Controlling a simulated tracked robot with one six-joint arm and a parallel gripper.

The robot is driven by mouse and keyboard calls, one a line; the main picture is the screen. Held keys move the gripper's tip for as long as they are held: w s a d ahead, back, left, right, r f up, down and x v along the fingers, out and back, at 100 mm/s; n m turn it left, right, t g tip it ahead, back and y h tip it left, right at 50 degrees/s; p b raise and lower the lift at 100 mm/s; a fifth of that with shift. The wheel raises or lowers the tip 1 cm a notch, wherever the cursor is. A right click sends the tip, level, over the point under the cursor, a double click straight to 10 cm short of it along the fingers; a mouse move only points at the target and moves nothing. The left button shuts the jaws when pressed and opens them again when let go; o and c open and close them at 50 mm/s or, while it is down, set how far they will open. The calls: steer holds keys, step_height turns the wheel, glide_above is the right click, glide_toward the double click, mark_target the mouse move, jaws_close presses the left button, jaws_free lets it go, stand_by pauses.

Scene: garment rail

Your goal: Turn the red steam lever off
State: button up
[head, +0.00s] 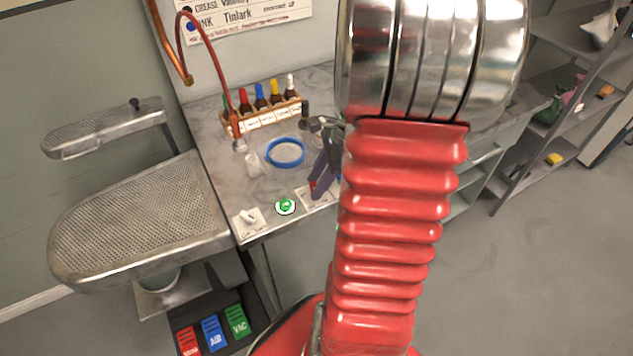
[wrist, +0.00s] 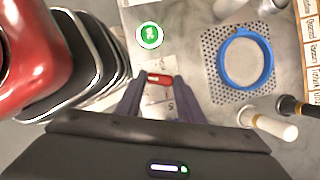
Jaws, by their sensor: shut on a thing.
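The red steam lever (wrist: 159,80) sits on a pale plate on the grey worktop. It shows between my gripper's fingertips in the wrist view. In the head view only a small red part of the lever (head: 313,186) shows at the fingertips, and my arm hides much of the area to its right. My gripper (wrist: 159,86) points down at the plate with a dark finger on each side of the lever and is shut on it. In the head view, my gripper (head: 316,188) is at the worktop's front edge. The plate's markings are too small to read.
A round green button (head: 285,207) and a white lever (head: 248,217) lie left of my gripper. A blue ring (head: 286,152) and a bottle rack (head: 262,116) stand behind. A perforated pressing board (head: 140,215) is at left, with coloured pedals (head: 212,333) below.

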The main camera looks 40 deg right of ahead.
steer(key=shift+w+d+n+g, duration=0.15)
steer(key=shift+n+g, duration=0.25)
steer(key=shift+n, duration=0.6)
steer(key=shift+w+d+n+g, duration=0.1)
steer(key=shift+n+g, duration=0.3)
steer(key=shift+n, duration=0.6)
steer(key=o, duration=1.1)
steer(key=shift+c, duration=0.2)
steer(key=v, duration=1.3)
steer(key=shift+d+r, duration=0.25)
steer(key=shift+d, duration=0.1)
